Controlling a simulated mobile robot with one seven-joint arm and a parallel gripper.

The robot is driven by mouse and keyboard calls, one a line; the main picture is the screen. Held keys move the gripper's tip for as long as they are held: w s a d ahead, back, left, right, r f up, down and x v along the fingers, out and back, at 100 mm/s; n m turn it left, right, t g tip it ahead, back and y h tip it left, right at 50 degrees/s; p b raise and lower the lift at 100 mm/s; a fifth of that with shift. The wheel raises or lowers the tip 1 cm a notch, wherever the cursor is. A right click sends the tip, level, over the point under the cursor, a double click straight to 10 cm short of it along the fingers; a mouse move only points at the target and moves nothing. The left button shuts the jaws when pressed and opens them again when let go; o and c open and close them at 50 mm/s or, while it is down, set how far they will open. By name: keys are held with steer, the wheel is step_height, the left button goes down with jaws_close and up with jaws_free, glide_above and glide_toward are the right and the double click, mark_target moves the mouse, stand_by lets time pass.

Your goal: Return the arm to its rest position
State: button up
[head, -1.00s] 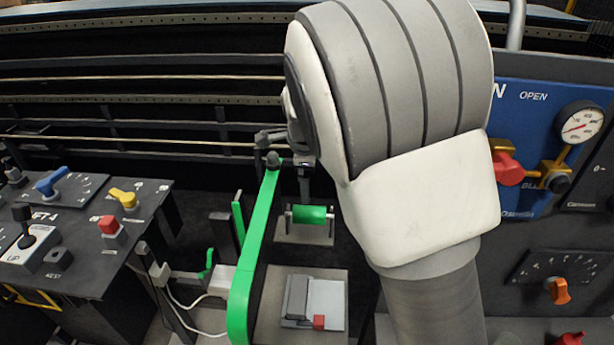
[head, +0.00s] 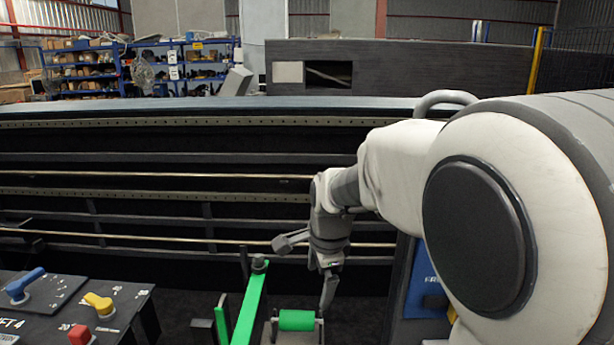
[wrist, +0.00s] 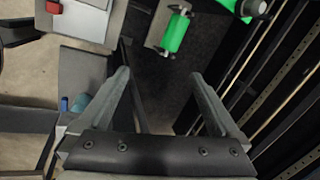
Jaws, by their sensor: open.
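My arm stretches in from the right of the head view, bent down toward the middle. My gripper (head: 329,290) hangs at its end, pointing down just behind and right of the green roller. In the wrist view my gripper (wrist: 160,95) shows two fingers spread wide apart with nothing between them. The floor and dark gaps show past the fingertips. My nearer arm links cover most of the right side of the head view.
A green roller (head: 297,320) and a green bar (head: 248,308) stand close to my gripper. A control panel (head: 60,310) with blue, yellow and red controls is at lower left. A long dark railed frame (head: 150,215) runs behind. A blue panel (head: 424,290) is partly hidden by my arm.

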steer(key=s+d+r+n, duration=0.2)
steer(key=s+d+n, duration=0.2)
steer(key=s, duration=0.3)
steer(key=s+d+r+n+t, duration=0.1)
steer(key=s+d+r+n, duration=0.1)
steer(key=s+d+n, duration=0.2)
steer(key=s+d+r+n+t+h, duration=0.1)
steer(key=s+d+r+n, duration=0.1)
steer(key=s+n, duration=0.5)
steer(key=s+d, duration=0.1)
steer(key=s, duration=0.4)
steer(key=shift+s+d+r, duration=0.2)
steer(key=shift+d, duration=0.2)
